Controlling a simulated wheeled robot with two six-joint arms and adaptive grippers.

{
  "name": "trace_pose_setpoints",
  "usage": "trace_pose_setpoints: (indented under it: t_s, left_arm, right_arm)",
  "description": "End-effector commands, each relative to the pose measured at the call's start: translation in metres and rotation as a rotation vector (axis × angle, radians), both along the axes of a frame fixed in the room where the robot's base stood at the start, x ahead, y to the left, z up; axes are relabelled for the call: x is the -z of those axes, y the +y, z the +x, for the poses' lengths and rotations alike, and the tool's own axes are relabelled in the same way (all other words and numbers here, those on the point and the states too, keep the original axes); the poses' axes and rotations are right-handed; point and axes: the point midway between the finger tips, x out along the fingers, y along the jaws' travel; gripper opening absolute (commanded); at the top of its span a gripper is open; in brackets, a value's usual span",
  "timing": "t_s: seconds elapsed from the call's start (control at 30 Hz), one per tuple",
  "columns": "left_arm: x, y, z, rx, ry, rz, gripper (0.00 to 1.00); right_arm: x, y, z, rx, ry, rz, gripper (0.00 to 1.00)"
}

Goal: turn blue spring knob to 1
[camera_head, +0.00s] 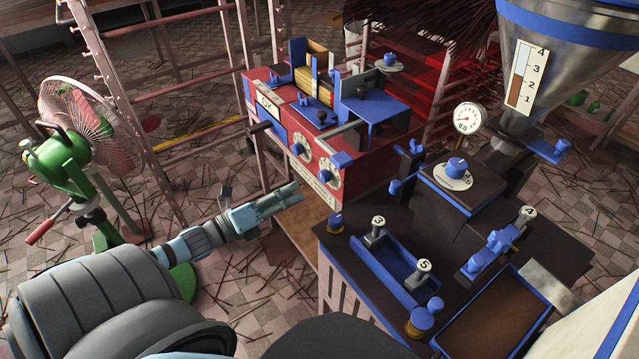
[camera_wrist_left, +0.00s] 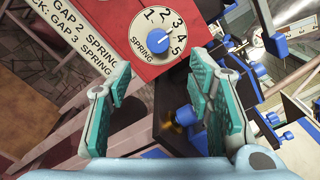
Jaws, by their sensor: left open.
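The blue spring knob (camera_wrist_left: 157,43) sits at the middle of a round white dial marked SPRING, with numbers 1 to 5, on a red panel in the left wrist view. Which number it points at I cannot tell for sure. In the head view, it seems to be the right one of two blue knobs, the spring knob (camera_head: 326,169), on the red machine's front. My left gripper (camera_head: 296,192) is below and left of that dial, apart from it. In the wrist view, its teal-padded fingers (camera_wrist_left: 160,88) are spread with nothing between them. My right gripper is not in view.
The red machine (camera_head: 350,172) carries another dial knob (camera_head: 301,149) left of the spring dial. A dark machine (camera_head: 345,245) with blue parts stands close on the right. A green fan (camera_head: 70,160) stands at the left. A pink rack (camera_head: 115,90) stands behind my left arm.

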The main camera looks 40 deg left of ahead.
Motion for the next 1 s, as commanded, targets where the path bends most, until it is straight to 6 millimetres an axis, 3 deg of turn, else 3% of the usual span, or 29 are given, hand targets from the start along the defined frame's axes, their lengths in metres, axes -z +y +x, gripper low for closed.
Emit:
trace_pose_setpoints:
  t_s: [0.03,0.2,0.3,0.47,0.77,1.0]
  left_arm:
    - [0.007,-0.004,0.015,0.0,-0.008,0.0,0.47]
    - [0.009,-0.018,0.064,-0.004,-0.008,-0.001,0.47]
    - [0.003,-0.022,0.077,-0.006,-0.004,-0.004,0.47]
    - [0.001,-0.026,0.089,-0.007,0.0,-0.004,0.47]
    - [0.002,-0.026,0.091,-0.006,0.003,-0.004,0.47]
    - [0.002,-0.026,0.091,-0.006,0.003,-0.004,0.09]
  right_arm:
    - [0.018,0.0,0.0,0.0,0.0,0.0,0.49]
    - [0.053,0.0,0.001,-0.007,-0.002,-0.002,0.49]
    - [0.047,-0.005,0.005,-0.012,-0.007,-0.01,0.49]
    - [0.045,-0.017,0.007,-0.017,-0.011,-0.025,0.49]
    - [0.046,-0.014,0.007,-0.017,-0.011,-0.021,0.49]
    - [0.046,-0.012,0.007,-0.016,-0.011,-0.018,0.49]
